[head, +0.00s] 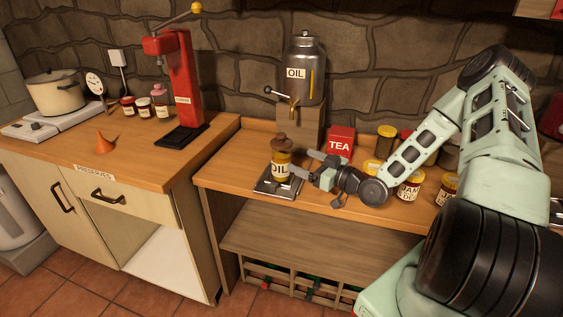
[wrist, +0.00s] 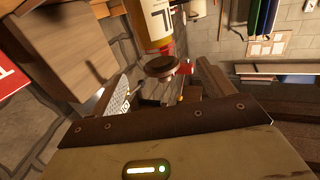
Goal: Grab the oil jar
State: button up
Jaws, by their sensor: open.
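The oil jar (head: 281,170) is a small yellow-gold jar with an "OIL" label and a brown lid. It stands upright on a dark metal plate (head: 263,188) near the counter's front edge. My gripper (head: 306,164) is open just right of the jar, fingers pointing left towards it. In the wrist view the jar (wrist: 150,22) shows at the top, its brown lid (wrist: 161,66) near the gap between my open fingers (wrist: 165,88). I cannot tell whether a finger touches it.
A metal oil tank (head: 303,75) with a tap stands on a block (head: 299,128) behind the jar. A red tea box (head: 341,142) is behind my gripper. Jam jars (head: 409,186) stand to the right, near my arm. The counter left of the jar (head: 228,172) is clear.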

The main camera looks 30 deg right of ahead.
aim_at(289, 154)
jog(key=p+x, duration=0.1)
jog(key=x, duration=0.5)
jog(key=p+x, duration=0.1)
jog(key=x, duration=0.3)
jog(key=shift+w+d+r+p, duration=0.1)
jog(key=shift+w+d+p, duration=0.1)
jog(key=shift+p, duration=0.2)
jog(key=shift+w+a, duration=0.2)
jog(key=shift+w, duration=0.3)
jog(key=c, duration=1.4)
